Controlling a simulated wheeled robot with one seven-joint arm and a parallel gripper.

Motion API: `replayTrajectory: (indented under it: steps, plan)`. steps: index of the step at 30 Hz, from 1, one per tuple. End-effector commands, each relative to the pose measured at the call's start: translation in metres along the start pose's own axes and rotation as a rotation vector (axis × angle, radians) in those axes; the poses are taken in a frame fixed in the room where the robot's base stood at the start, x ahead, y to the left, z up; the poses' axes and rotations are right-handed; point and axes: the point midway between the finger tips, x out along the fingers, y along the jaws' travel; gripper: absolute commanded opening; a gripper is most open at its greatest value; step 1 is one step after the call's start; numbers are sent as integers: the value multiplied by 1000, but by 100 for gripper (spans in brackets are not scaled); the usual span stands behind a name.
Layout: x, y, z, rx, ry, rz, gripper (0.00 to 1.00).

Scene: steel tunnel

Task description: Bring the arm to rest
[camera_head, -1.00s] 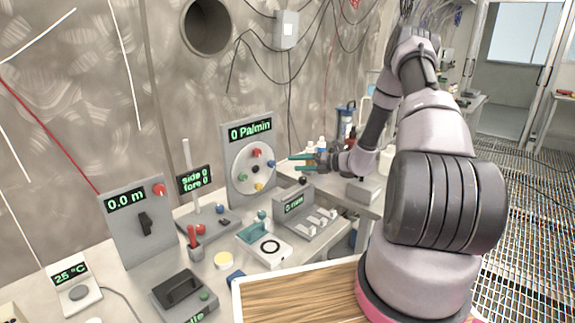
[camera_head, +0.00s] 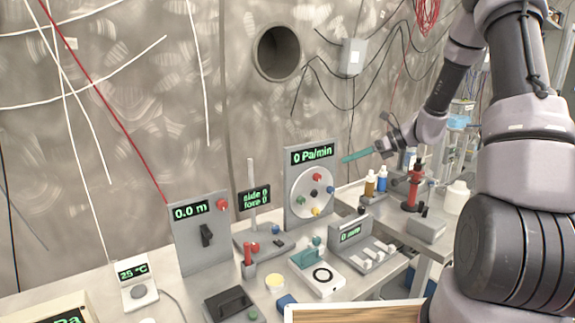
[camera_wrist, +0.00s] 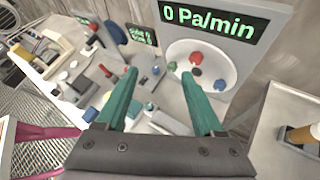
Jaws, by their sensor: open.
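My gripper (camera_head: 372,150) is held in the air at the right of the "0 Pa/min" panel (camera_head: 310,157), above the bench. In the wrist view its two green fingers (camera_wrist: 162,104) stand wide apart with nothing between them. Beyond them in that view are the panel's round white dial (camera_wrist: 218,62) and its coloured knobs. The fingers look apart from the panel, but the exact gap is hard to tell. My arm reaches in from the right side of the head view.
The bench holds a "0.0 m" panel (camera_head: 202,240), a "side 0 fore 0" display (camera_head: 254,198), a grey box with white levers (camera_head: 356,246) and a "25 °C" unit (camera_head: 138,285). Small bottles (camera_head: 376,182) and a red stand (camera_head: 414,184) are below my gripper. A wall hole (camera_head: 277,53) is above.

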Motion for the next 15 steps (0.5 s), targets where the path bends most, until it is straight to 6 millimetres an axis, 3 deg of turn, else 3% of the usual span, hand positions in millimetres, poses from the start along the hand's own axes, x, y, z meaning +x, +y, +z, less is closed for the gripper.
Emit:
replayTrajectory:
  steps: [1, 6, 15]
  plan:
    - [-8, 20, 14, -109, 48, 5, 69]
    - [-36, 80, 37, -455, 210, 23, 69]
    - [-94, 173, 54, -1050, 485, 41, 69]
